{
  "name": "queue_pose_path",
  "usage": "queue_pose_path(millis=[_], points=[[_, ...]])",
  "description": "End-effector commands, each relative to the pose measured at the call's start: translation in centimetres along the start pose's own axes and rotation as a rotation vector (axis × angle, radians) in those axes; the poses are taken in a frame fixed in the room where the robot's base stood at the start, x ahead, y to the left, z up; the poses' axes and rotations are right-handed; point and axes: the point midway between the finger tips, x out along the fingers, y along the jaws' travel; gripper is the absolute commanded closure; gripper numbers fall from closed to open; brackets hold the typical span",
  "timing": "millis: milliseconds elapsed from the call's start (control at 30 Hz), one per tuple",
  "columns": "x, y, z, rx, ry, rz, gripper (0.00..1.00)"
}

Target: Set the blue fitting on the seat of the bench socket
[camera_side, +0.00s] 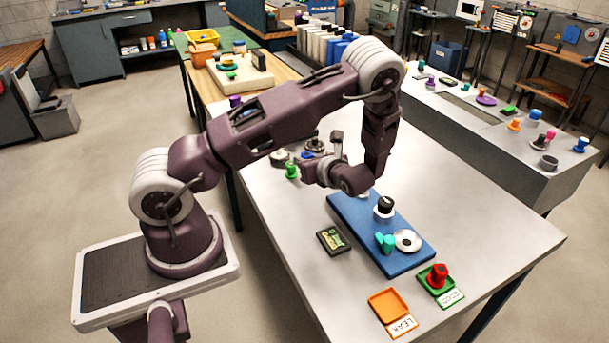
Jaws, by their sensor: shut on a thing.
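My gripper (311,154) is at the far end of my arm, over the back left part of the grey table. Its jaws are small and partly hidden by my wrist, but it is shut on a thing. A small blue piece (306,156) shows at the jaws and looks like the blue fitting; most of it is hidden. A blue board (352,216) lies nearer on the table. It bears a black-topped round piece (384,206), a white ring-like piece (408,241) with a dark centre, and a turquoise piece (384,243). I cannot tell which is the bench socket.
A green piece (292,172) stands left of my gripper. A dark tray (333,241) lies left of the board. An orange tray (388,305) is labelled LEAK; a green tray (447,287) holds a red piece (438,274). The right front tabletop is clear.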

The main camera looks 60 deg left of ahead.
Motion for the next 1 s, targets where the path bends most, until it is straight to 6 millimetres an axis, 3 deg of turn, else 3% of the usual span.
queue_pose_path(millis=[167,267,433,500,633,800,1000], points=[[-3.6,-4.0,-0.8,0.025,-0.002,-0.074,1.00],[-7.2,-6.9,-2.2,0.047,-0.003,-0.133,1.00],[-15.3,-11.2,-5.3,0.089,-0.007,-0.240,1.00],[-18.7,-12.1,-6.7,0.106,-0.008,-0.279,1.00],[-23.5,-12.9,-8.6,0.127,-0.011,-0.330,1.00],[-26.1,-13.0,-9.8,0.139,-0.013,-0.357,1.00],[-25.4,-13.0,-11.7,0.142,-0.014,-0.358,1.00]])
